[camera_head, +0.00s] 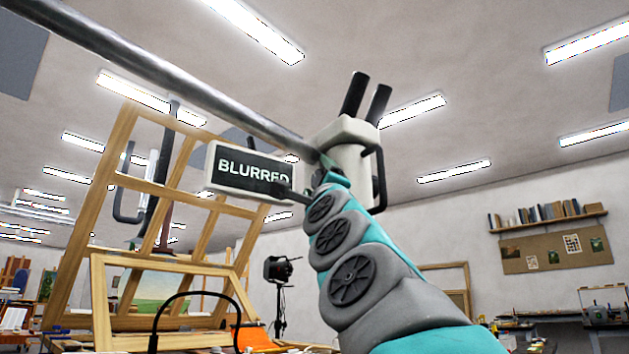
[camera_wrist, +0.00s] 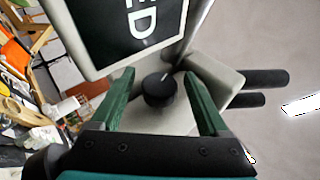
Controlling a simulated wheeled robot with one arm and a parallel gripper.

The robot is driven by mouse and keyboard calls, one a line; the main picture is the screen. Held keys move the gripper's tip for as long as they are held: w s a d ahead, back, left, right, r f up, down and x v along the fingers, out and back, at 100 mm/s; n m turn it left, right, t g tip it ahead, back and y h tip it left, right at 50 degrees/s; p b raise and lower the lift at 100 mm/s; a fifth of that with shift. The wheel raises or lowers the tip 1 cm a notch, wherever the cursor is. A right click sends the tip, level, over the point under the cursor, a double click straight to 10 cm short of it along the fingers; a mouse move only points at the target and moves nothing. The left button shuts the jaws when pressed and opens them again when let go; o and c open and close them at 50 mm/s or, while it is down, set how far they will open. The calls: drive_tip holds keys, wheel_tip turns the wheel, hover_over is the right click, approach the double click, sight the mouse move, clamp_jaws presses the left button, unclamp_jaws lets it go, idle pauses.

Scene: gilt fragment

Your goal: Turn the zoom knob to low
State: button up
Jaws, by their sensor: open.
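The zoom knob (camera_wrist: 159,91) is a round black knob with a pale pointer line, on the pale body of the microscope head (camera_wrist: 215,76). In the wrist view, my gripper (camera_wrist: 158,76) is open, with one green finger on each side of the knob; I see gaps between knob and fingers. The line points up and slightly right in that view. In the head view, the microscope head (camera_head: 345,134) hangs on a metal boom, with my arm reaching up to it. The knob cannot be made out there. A display (camera_head: 247,171) reads "BLURRED".
Two black eyepieces (camera_wrist: 258,88) stick out beside the knob's housing. The metal boom (camera_head: 170,72) crosses the upper left. A wooden easel frame (camera_head: 100,270) stands at left, with a lamp (camera_head: 279,268) on a stand behind. A cluttered table shows below.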

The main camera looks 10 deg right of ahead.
clamp_jaws()
idle(0.5)
drive_tip(key=shift+r+g+y+p, duration=0.25)
drive_tip(key=shift+g+y+p, duration=0.05)
drive_tip(key=shift+p, duration=0.65)
drive_tip(key=n+g+p, duration=0.1)
drive_tip(key=p, duration=0.2)
drive_tip(key=shift+s+r+y+p, duration=0.1)
drive_tip(key=shift+r+y+p, duration=0.1)
drive_tip(key=shift+y+p, duration=0.2)
drive_tip(key=shift+f+n+g+p, duration=0.4)
drive_tip(key=shift+n+g+p, duration=0.3)
drive_tip(key=shift+g+p, duration=0.4)
drive_tip(key=shift+f+g+y, duration=0.1)
drive_tip(key=shift+g+y, duration=0.3)
drive_tip(key=shift+f+n+g, duration=0.1)
drive_tip(key=shift+n+g, duration=0.7)
drive_tip(key=shift+g, duration=0.6)
